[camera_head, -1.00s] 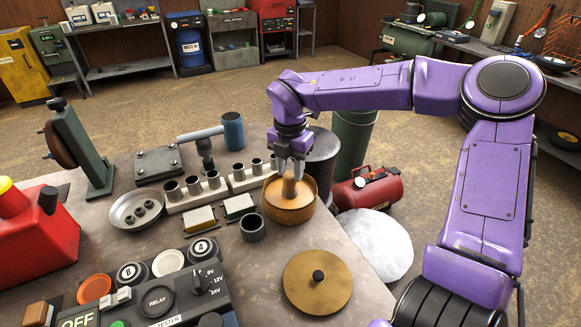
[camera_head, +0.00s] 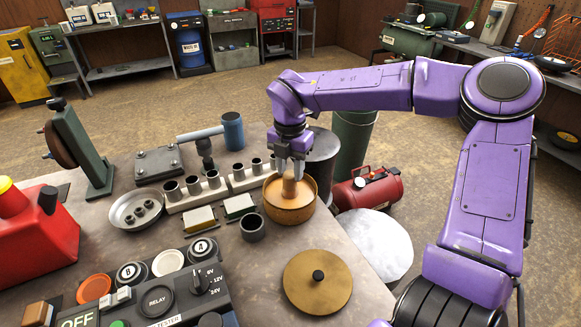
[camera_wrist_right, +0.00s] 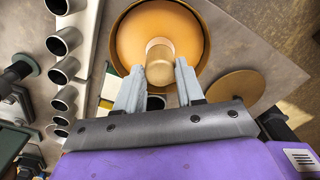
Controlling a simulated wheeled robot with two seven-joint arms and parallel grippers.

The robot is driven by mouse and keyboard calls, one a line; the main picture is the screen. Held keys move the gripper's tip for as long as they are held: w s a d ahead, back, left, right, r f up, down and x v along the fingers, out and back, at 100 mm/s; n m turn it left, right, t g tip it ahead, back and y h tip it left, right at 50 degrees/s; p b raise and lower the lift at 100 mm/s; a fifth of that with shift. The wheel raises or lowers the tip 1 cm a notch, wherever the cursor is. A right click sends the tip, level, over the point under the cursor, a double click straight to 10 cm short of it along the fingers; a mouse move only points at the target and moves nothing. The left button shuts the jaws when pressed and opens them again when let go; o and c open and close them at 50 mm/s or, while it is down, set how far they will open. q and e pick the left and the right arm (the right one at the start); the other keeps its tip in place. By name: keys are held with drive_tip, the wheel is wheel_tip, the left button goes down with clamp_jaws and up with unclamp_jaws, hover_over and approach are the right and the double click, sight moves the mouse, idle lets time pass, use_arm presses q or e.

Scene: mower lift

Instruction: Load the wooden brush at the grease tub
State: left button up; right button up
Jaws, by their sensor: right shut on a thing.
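The grease tub (camera_head: 290,208) is a round orange-brown bowl near the table's right edge, filled with smooth orange grease; it also shows in the right wrist view (camera_wrist_right: 199,62). The wooden brush (camera_head: 290,186) stands about upright in the tub, and its lower end is hidden in or against the grease. In the right wrist view the brush's pale wooden end (camera_wrist_right: 159,66) lies between the fingertips. My right gripper (camera_head: 292,174) points down over the tub and is shut on the brush. My left gripper is not in view.
A round brass lid (camera_head: 317,282) with a black knob lies in front of the tub. A dark metal cup (camera_head: 252,228) and a rack of grey tubes (camera_head: 213,181) stand to the left. A dark drum (camera_head: 322,150) is close behind.

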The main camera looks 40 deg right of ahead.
sight(290, 173)
drive_tip(key=shift+r+p, duration=2.6)
drive_tip(key=shift+r, duration=0.9)
drive_tip(key=shift+f, duration=0.1)
